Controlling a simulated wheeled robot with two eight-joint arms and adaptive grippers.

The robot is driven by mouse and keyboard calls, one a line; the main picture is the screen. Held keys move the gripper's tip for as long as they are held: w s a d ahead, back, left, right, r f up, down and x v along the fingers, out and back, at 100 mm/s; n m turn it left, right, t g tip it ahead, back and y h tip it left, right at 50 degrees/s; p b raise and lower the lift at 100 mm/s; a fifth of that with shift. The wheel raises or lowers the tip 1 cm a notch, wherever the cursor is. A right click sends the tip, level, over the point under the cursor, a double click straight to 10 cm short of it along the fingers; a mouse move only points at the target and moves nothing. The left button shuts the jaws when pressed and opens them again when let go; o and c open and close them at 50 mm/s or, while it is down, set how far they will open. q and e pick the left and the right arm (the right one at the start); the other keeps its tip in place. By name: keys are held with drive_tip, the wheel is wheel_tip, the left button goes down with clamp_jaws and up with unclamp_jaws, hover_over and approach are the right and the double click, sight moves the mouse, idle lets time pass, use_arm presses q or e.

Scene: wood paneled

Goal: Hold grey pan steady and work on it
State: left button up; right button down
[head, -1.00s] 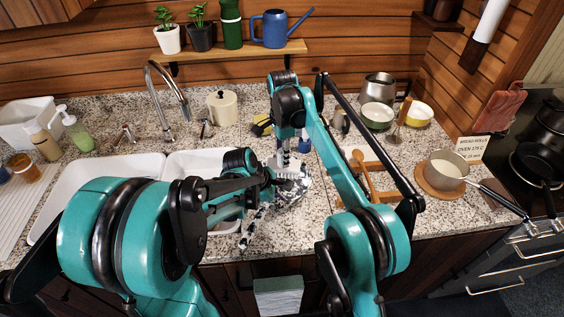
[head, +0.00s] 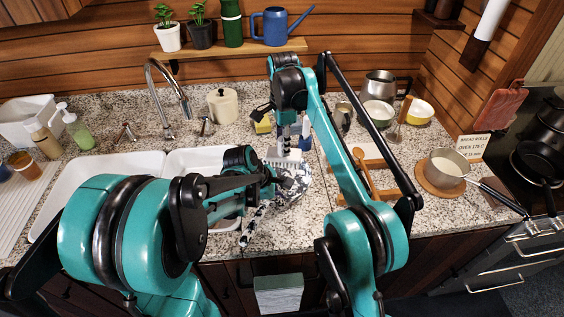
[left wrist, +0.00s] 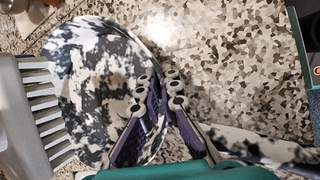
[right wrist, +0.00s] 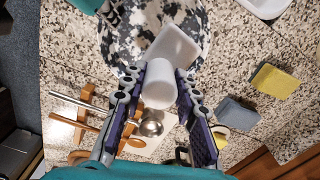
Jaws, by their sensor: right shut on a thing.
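My right gripper (right wrist: 155,88) is shut on the handle of a white brush (right wrist: 160,82). The brush's bristles (left wrist: 38,115) are at the pan's edge in the left wrist view; whether they touch it is unclear.
The double sink (head: 110,185) is to the left, with the faucet (head: 168,95) behind. A yellow sponge (right wrist: 275,82) and a grey-blue block (right wrist: 236,112) lie near the brush. A wooden rack (head: 385,180) with spoons and a saucepan (head: 445,167) are to the right.

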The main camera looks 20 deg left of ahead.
use_arm(q)
drive_tip(key=o, duration=0.4)
drive_tip(key=shift+o, duration=0.2)
drive_tip(key=v, duration=1.2)
